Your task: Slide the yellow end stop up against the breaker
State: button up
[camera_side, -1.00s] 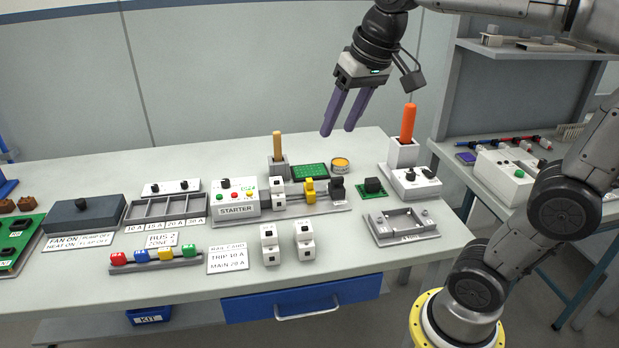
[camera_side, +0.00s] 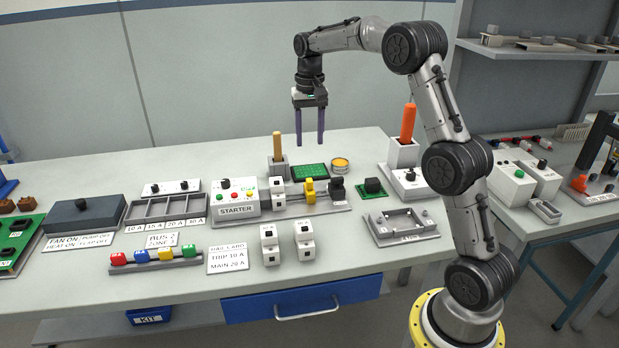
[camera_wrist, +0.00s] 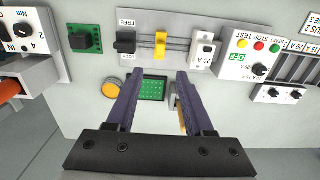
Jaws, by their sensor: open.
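The yellow end stop (camera_side: 310,190) sits on the rail plate (camera_side: 325,208), between the white breaker (camera_side: 277,192) on its left and a black clamp (camera_side: 337,188) on its right. A gap shows between the end stop and the breaker. In the wrist view the end stop (camera_wrist: 160,46) is near the top centre, with the breaker (camera_wrist: 203,52) to its right and the black clamp (camera_wrist: 125,43) to its left. My gripper (camera_side: 309,142) is open and empty, pointing down above the back of the bench. Its fingers also show in the wrist view (camera_wrist: 156,82).
A wooden-handled tool (camera_side: 277,147) in a grey holder, a green board (camera_side: 310,172) and a yellow-topped tin (camera_side: 340,164) stand behind the rail. The starter box (camera_side: 237,205) adjoins on the left. Two loose breakers (camera_side: 269,244) stand in front. An orange handle (camera_side: 408,122) rises at right.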

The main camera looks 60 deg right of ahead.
aim_at(310, 180)
notch_tip(310, 180, down, 13)
jog(key=shift+r, duration=0.1)
dwell(0.3)
grip_shut()
dwell(1.4)
